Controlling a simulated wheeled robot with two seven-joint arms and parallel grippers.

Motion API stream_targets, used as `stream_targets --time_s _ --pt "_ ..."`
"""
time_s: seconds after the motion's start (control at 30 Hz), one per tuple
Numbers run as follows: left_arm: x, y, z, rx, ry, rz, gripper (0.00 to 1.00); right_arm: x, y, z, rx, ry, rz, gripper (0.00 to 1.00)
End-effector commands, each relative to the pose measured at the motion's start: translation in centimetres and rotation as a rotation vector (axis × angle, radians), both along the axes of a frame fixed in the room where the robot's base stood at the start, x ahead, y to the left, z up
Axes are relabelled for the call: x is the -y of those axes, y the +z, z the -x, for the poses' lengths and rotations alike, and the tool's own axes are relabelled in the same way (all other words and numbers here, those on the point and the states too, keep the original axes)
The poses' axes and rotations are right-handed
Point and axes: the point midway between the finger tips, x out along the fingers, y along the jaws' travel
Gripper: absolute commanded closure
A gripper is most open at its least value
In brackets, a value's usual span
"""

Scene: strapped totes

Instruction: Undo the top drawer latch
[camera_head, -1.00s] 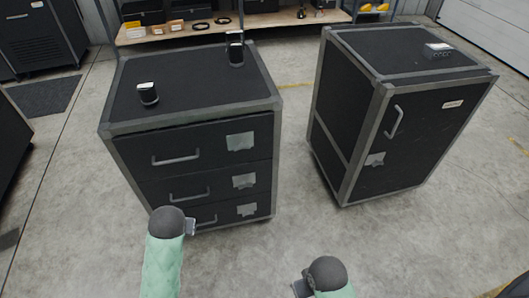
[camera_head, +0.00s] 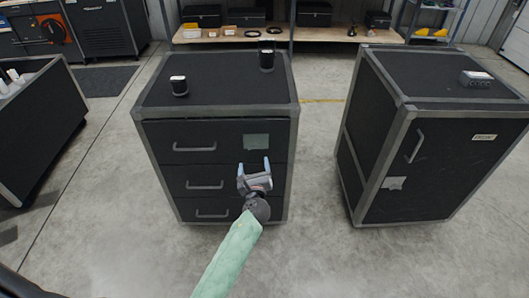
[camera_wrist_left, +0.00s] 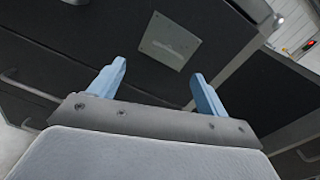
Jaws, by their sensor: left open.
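The black case with three drawers (camera_head: 216,105) stands ahead of me, edged in grey metal. Its top drawer (camera_head: 222,133) has a grey bar handle (camera_head: 194,147) and, on the right, a pale square latch plate (camera_head: 256,142). The plate also shows in the left wrist view (camera_wrist_left: 170,41), beyond the fingers. My left gripper (camera_head: 254,166) is open and empty, with blue fingertips pointing up, just below the plate in the head view. In the left wrist view the fingers (camera_wrist_left: 160,85) are spread and apart from the plate. The lower latch plates are hidden behind my gripper. My right gripper is not in view.
A second black case (camera_head: 385,190) with a door stands to the right, a floor gap between them. Two small dark objects (camera_head: 179,86) (camera_head: 267,58) stand on the drawer case. A workbench (camera_head: 285,35) runs behind, and a dark bin (camera_head: 40,130) stands left.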

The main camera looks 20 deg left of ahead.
Motion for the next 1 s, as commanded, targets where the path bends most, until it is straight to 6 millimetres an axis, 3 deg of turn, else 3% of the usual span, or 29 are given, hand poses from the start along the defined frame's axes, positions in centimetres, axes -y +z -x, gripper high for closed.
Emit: stream_targets --time_s 0.2,0.37,0.8,1.0 --pt "1.0 0.5 -0.3 -0.047 -0.055 -0.228 0.24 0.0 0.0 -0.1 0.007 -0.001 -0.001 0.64" --pt "0.9 0.5 -0.6 -0.062 -0.055 -0.274 0.24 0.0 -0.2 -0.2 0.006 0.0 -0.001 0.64" --pt "-0.7 0.6 -6.1 -0.061 -0.054 -0.271 0.24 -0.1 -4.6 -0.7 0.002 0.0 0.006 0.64" --pt "-1.2 0.5 -7.6 -0.062 -0.053 -0.27 0.24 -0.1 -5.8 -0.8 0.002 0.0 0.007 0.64"
